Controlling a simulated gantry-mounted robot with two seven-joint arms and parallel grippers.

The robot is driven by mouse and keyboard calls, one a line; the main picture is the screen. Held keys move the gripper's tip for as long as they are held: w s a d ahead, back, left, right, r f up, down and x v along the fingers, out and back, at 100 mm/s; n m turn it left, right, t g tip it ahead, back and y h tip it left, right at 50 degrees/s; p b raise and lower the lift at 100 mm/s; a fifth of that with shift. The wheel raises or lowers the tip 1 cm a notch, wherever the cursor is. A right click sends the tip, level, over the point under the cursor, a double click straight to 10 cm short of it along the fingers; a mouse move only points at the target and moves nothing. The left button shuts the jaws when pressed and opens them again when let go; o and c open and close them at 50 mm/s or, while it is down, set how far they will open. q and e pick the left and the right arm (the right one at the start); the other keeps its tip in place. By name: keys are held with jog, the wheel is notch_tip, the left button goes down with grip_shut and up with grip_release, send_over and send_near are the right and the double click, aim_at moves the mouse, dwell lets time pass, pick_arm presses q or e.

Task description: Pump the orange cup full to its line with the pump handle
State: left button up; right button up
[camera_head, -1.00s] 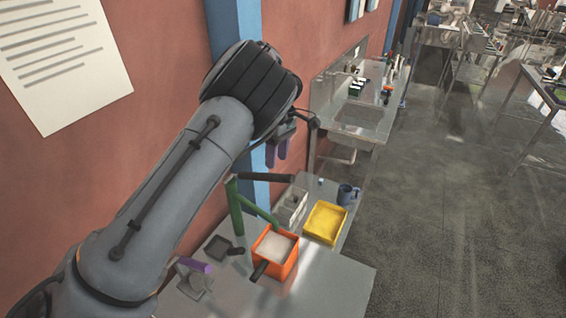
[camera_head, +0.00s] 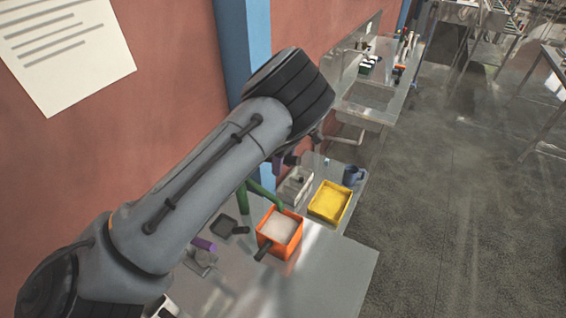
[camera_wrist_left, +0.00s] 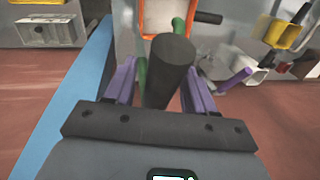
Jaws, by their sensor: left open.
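The orange cup (camera_head: 281,236) stands on the metal table with a black handle and white powder inside. Part of it shows at the top of the left wrist view (camera_wrist_left: 150,28). The green pump post (camera_head: 242,198) and spout (camera_head: 264,194) stand beside and over the cup. The black pump handle (camera_wrist_left: 170,70) lies between the purple fingers of my left gripper (camera_wrist_left: 156,92) in the left wrist view. The fingers are open, with gaps beside the handle. In the head view my left arm hides the handle and most of the gripper (camera_head: 286,161). My right gripper is not in view.
A yellow bin (camera_head: 330,203) with yellow powder stands right of the cup, with a blue mug (camera_head: 353,176) behind it. A small dark scoop (camera_head: 226,226) and a purple-handled item (camera_head: 204,244) lie left. The table front is clear. A blue pillar (camera_head: 247,50) rises behind.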

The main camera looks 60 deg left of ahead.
pick_arm(q)
jog(key=shift+f, duration=0.3)
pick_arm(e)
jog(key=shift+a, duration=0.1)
pick_arm(q)
jog(key=shift+c, duration=0.3)
grip_shut()
